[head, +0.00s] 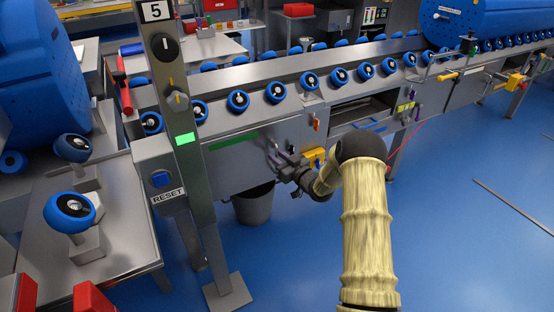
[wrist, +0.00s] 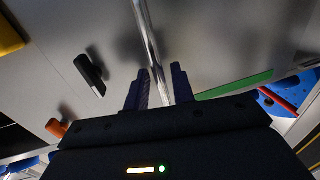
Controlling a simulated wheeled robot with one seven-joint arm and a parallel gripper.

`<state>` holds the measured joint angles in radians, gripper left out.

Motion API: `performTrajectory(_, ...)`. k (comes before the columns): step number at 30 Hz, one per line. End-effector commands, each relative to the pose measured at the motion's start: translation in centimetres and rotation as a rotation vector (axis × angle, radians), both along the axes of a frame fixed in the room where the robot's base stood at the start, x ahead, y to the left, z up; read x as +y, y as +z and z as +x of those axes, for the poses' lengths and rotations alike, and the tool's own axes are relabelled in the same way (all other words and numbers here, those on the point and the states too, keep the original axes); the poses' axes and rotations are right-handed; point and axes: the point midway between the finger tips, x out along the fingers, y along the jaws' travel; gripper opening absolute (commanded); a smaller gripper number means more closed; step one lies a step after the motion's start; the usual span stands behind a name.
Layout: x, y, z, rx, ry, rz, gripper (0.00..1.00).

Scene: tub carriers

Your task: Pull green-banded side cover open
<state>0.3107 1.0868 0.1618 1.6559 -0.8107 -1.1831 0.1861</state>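The side cover (head: 222,160) is a grey panel on the machine's front, left of centre in the head view, with a green band (head: 233,140) along its top. It looks closed. In the wrist view the green band (wrist: 236,84) runs at the right across the grey panel (wrist: 220,40). A shiny metal bar handle (wrist: 146,32) stands out from the panel and runs between the fingers of my gripper (wrist: 160,82). The fingers are apart, with a gap visible at the bar's right. In the head view my gripper (head: 283,160) is at the cover's right end, partly hidden by clutter.
A grey bucket (head: 253,205) stands under the machine. A post (head: 181,130) with a reset button stands at the left.

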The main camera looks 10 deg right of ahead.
Motion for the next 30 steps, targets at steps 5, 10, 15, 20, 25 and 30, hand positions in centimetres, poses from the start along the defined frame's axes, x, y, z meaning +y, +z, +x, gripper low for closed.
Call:
performTrajectory(5,0.42,0.01,0.67,0.000,0.000,0.001,0.25)
performTrajectory(10,0.41,0.02,0.65,0.001,0.000,0.002,0.25)
performTrajectory(15,0.39,0.02,0.63,0.000,0.000,0.001,0.00)
performTrajectory(20,0.37,0.02,0.63,0.000,0.000,0.001,0.00)
performTrajectory(25,0.32,0.03,0.52,0.000,-0.005,0.001,0.00)
performTrajectory(30,0.18,0.04,-0.04,0.003,-0.025,0.001,0.00)
